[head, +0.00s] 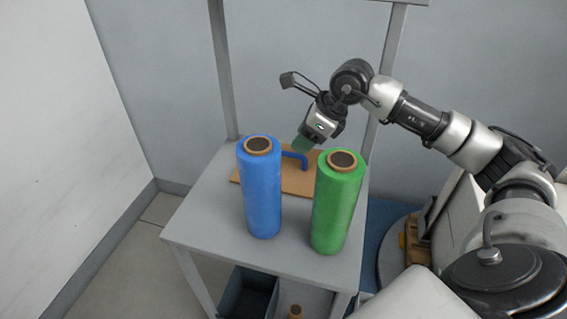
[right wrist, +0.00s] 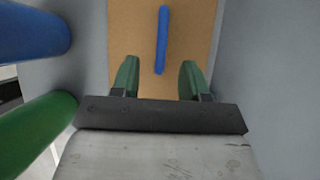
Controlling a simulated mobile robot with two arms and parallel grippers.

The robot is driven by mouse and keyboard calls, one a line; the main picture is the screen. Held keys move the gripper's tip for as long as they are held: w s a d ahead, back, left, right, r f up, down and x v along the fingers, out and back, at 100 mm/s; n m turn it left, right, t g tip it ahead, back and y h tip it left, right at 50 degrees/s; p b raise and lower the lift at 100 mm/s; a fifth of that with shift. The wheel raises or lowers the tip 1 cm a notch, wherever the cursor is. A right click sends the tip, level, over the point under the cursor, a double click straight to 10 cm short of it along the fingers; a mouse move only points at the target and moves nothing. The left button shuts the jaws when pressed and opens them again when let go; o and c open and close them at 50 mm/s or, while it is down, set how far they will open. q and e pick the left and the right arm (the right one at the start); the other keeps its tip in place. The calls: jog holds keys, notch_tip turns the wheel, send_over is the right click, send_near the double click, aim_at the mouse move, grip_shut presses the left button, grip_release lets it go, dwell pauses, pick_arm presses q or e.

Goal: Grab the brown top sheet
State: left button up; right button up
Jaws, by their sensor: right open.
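The brown sheet (head: 297,182) lies flat on the grey table, behind two upright rolls that hide part of it. A blue handle (head: 297,157) stands on the sheet. In the right wrist view the sheet (right wrist: 190,30) fills the middle, and the blue handle (right wrist: 163,40) runs lengthwise across it. My right gripper (head: 302,144) points down over the sheet, close to the handle. In the right wrist view its green fingers (right wrist: 157,80) are apart, with the handle's near end showing between them and nothing gripped. My left gripper is not in view.
A blue roll (head: 260,195) and a green roll (head: 337,205) stand at the front of the table (head: 195,215). Frame posts rise at the back. A dark bin (head: 248,297) sits below. The table's left side is bare.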

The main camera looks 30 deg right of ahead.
aim_at(288, 154)
jog(key=x, duration=0.7)
jog(key=shift+w, duration=0.15)
grip_shut()
